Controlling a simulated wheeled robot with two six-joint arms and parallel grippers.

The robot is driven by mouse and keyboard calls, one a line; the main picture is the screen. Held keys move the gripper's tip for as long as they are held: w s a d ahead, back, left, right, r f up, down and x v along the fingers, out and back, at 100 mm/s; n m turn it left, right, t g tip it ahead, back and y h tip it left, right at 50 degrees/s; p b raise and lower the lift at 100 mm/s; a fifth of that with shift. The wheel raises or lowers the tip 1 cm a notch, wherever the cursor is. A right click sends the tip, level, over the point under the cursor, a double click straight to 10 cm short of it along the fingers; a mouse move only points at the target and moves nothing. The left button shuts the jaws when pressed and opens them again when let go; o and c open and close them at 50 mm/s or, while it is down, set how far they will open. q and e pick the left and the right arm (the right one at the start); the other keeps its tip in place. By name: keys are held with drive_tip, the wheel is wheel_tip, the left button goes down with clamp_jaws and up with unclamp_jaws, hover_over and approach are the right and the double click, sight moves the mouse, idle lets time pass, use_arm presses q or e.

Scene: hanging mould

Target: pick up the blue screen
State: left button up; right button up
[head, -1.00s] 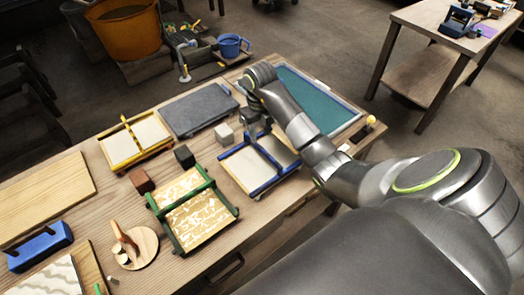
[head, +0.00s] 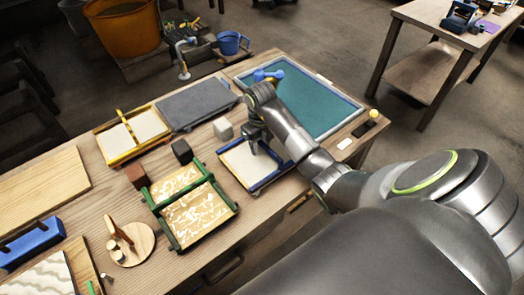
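The blue screen (head: 229,174) is a pale panel in a blue frame, lying on the workbench to the right of the green screen. My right gripper (head: 262,148) points down over its right half, and its fingers look parted. The gripper and forearm hide the middle and upper right of the screen, including most of its crossbar. I cannot tell whether the fingers touch it. My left gripper is not in view.
The green screen (head: 205,212) lies close on the left, with a pale block (head: 223,129) and dark block (head: 182,151) near. The yellow screen (head: 132,136) and grey slab (head: 195,103) lie behind. A teal tray (head: 318,100) fills the bench's far right corner.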

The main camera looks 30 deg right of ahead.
drive_tip(key=shift+c, duration=0.3)
clamp_jaws()
drive_tip(key=shift+r, duration=0.1)
